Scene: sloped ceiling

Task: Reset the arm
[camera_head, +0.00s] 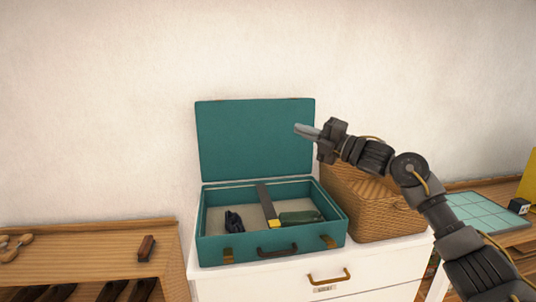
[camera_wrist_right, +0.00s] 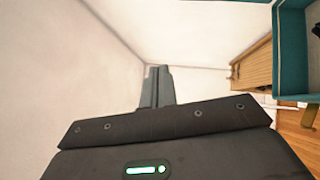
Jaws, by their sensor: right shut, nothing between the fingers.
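My right arm reaches in from the lower right of the head view. Its gripper (camera_head: 298,129) is shut and empty, held in the air in front of the open lid of a teal case (camera_head: 256,150), above its right side. My left gripper is not in view.
The open teal case (camera_head: 228,253) stands on a white drawer unit (camera_head: 370,278) and holds a few tools. A wicker basket (camera_head: 370,210) stands right of it, below my right forearm. A wooden shelf (camera_head: 95,245) is at left and a green mat (camera_head: 488,212) at right. The air at left is clear.

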